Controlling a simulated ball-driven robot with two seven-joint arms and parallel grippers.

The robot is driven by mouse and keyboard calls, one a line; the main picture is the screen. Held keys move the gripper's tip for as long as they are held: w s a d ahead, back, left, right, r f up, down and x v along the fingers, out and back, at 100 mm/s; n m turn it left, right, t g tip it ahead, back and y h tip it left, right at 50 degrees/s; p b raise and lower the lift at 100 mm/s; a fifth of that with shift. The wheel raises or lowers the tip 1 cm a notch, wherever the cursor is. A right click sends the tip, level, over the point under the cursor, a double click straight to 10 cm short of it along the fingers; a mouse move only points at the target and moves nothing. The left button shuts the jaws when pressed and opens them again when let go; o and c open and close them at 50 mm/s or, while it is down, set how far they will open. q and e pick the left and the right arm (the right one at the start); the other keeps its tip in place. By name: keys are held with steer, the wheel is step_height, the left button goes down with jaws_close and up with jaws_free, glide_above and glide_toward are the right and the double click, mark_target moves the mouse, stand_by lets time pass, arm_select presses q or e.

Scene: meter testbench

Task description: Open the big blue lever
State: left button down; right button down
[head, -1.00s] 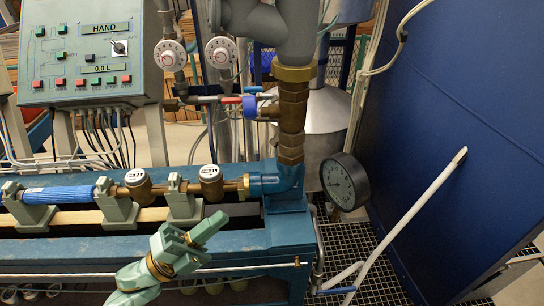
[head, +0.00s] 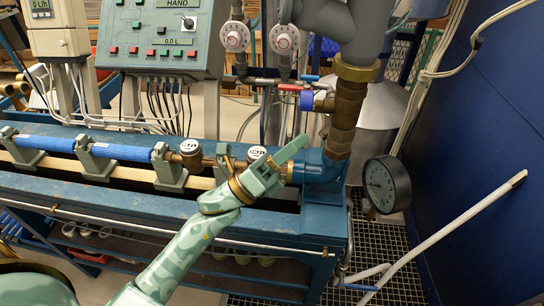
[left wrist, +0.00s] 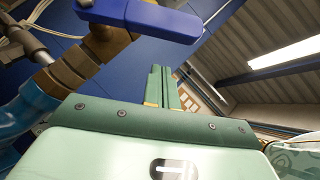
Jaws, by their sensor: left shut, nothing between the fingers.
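The big blue lever (head: 306,100) is on a brass valve on the vertical brass pipe (head: 346,112), seen nearly end-on in the head view. In the left wrist view the blue lever (left wrist: 140,16) is large at the top, joined to the brass fitting, its free end toward the right. My left gripper (head: 303,142) is shut and empty, below the lever and in front of the blue pipe elbow. Its closed fingers (left wrist: 162,82) show in the left wrist view below the lever, apart from it. My right gripper is not in view.
A smaller red handle (head: 290,87) sits on a thin pipe left of the lever. A black pressure gauge (head: 386,184) stands to the right. A control box (head: 160,38) is behind the blue bench (head: 270,222). A white bar (head: 450,235) slants by the blue wall.

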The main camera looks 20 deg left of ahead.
arm_select(q)
steer(key=shift+w+a+r+p, duration=0.25)
steer(key=shift+w+r, duration=0.25)
steer(key=shift+r, duration=0.2)
steer(key=shift+w+a+r+p, duration=0.2)
steer(key=shift+w+r, duration=0.25)
steer(key=shift+r, duration=0.25)
steer(key=w+a+r+n+y+p, duration=0.1)
steer(key=w+r+n+y+p, duration=0.5)
steer(key=p, duration=1.2)
step_height(320, 180, up, 2)
steer(key=n, duration=0.2)
steer(key=shift+a+n+y+p, duration=0.3)
steer(key=shift+a+n+p, duration=0.05)
steer(key=shift+n, duration=0.05)
steer(key=shift+r, duration=0.3)
